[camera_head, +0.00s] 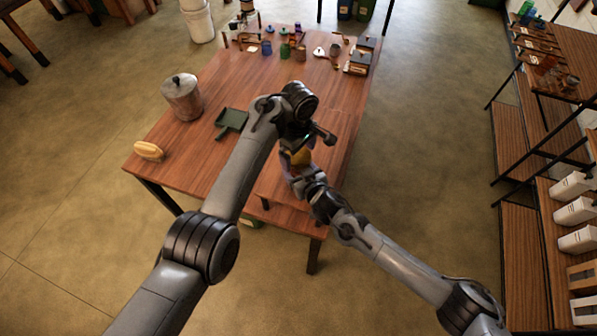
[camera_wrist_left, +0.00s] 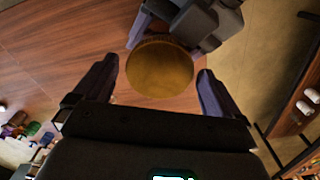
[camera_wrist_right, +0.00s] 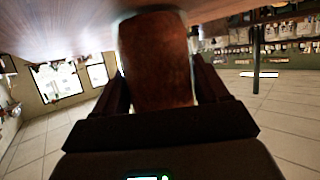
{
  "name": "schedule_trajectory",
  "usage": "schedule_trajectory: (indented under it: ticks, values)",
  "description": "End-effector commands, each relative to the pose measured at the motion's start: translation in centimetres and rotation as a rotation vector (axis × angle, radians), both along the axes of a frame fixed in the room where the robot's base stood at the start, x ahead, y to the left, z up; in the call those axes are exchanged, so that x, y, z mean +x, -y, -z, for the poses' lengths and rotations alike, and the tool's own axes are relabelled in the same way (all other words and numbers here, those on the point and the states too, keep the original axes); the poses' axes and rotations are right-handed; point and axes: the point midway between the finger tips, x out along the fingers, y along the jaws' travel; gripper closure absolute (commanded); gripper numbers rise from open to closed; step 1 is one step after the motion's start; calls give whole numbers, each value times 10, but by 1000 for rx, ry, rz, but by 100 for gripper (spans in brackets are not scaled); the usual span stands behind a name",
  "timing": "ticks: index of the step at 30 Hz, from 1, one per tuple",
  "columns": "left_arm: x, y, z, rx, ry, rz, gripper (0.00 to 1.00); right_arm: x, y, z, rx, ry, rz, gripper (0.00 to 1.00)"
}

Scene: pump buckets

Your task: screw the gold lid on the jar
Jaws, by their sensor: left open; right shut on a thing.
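The gold lid (camera_wrist_left: 160,68) shows as a round disc in the left wrist view. My left gripper (camera_wrist_left: 157,76) is open, with one finger on each side of it. The gold also shows in the head view (camera_head: 300,157), between my two grippers. The jar (camera_wrist_right: 158,60), reddish brown, stands between the fingers of my right gripper (camera_wrist_right: 160,75), which is shut on it. In the left wrist view the lid covers the jar, so I cannot tell how the lid sits on it. In the head view the jar is mostly hidden by my arms.
The wooden table (camera_head: 225,80) lies under the grippers. A metal pot (camera_head: 182,98), a green dustpan-like tray (camera_head: 231,120) and a yellow brush-like object (camera_head: 149,150) are on its left. Several small items crowd its far end. A shelf (camera_head: 520,150) stands at the right.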

Motion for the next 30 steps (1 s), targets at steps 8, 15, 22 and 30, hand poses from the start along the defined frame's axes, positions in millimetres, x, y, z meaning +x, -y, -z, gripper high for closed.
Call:
schedule_trajectory:
  ticks: [8,15,22,30]
  values:
    - [0,0,0,0,0,0,29,0,0,1,-1,-2,1,100]
    - [0,0,0,-1,1,1,59,0,0,1,-1,-2,1,100]
    - [0,0,0,-1,1,240,59,0,0,1,-1,-2,1,100]
    - [0,0,0,0,0,869,59,0,0,1,-1,-2,1,100]
